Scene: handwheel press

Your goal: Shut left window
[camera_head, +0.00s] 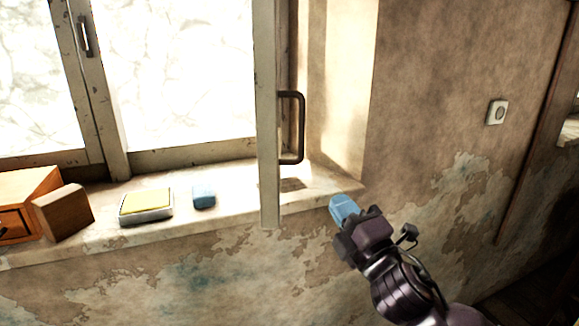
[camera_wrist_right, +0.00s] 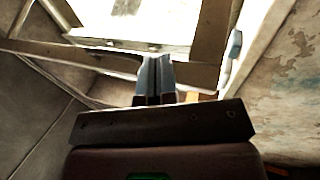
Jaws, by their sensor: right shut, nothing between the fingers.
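In the head view a pale, worn window frame with bright panes (camera_head: 180,70) fills the upper left. A small dark handle (camera_head: 84,37) sits on its upright at the left. A sash (camera_head: 268,130) stands almost edge-on to me, swung out over the sill, with a dark bow-shaped handle (camera_head: 299,127) on its right side. My right gripper (camera_head: 342,208), with blue fingers, is shut and empty, below and to the right of that handle and apart from it. Its shut fingers (camera_wrist_right: 155,75) also show in the right wrist view, with window bars beyond. My left gripper is not in view.
On the sill (camera_head: 110,225) are a wooden box with a drawer (camera_head: 22,190), a brown block (camera_head: 62,212), a tray with a yellow pad (camera_head: 147,204) and a blue block (camera_head: 204,196). A switch (camera_head: 497,111) is on the peeling right wall.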

